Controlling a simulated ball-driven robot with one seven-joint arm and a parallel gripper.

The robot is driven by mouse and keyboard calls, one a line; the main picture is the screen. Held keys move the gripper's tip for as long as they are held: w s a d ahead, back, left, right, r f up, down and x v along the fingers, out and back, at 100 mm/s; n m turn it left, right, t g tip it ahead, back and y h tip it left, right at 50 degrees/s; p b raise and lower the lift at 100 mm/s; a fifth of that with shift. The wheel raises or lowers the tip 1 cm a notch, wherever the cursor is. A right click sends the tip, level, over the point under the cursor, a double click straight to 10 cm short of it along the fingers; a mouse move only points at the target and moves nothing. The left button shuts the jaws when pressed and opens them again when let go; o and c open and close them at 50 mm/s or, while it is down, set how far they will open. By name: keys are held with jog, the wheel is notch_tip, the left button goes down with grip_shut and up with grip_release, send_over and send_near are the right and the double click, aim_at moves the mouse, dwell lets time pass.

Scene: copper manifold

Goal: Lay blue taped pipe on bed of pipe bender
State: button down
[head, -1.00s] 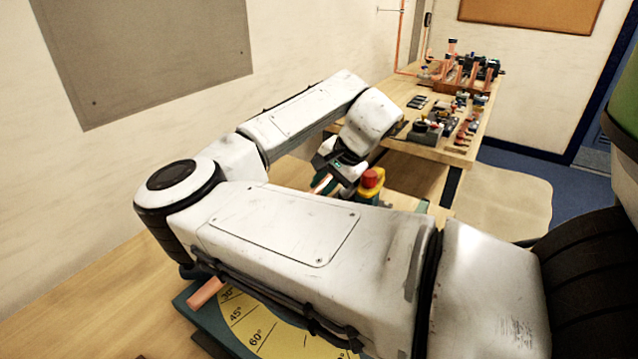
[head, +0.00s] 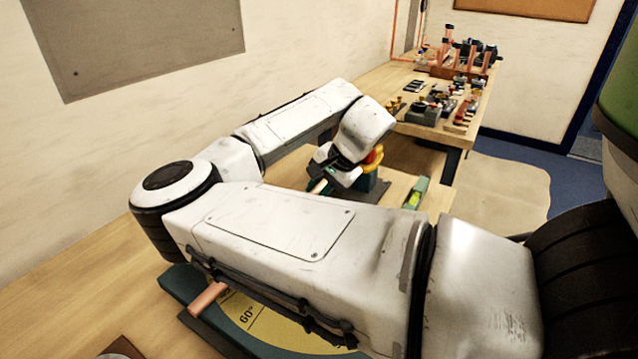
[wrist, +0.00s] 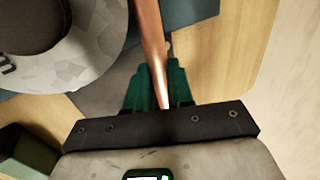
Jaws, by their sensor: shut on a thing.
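My gripper (wrist: 158,95) is shut on a copper pipe (wrist: 150,40), which runs up and away between its green jaws in the wrist view. The pipe passes beside a large grey round part (wrist: 80,50) of the bender and over a blue-grey surface. In the head view my gripper (head: 322,178) is partly hidden by my wrist. The pipe bender (head: 178,285), with a yellow angle dial, lies mostly under my arm. A copper pipe end (head: 208,298) sticks out at the dial's left. I cannot tell whether it is the held pipe. No blue tape shows.
A red and yellow button box (head: 370,182) stands close behind my gripper. A green level (head: 416,193) lies right of it. A farther bench (head: 400,75) carries fittings and a copper assembly. The bench at the left is clear.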

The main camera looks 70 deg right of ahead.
jog(key=shift+f, duration=0.25)
jog(key=shift+s+d, duration=0.15)
jog(key=shift+d, duration=0.55)
dwell(0.5)
jog(key=c, duration=0.6)
grip_release()
jog(key=shift+r+p, duration=3.45)
jog(key=shift+r, duration=0.05)
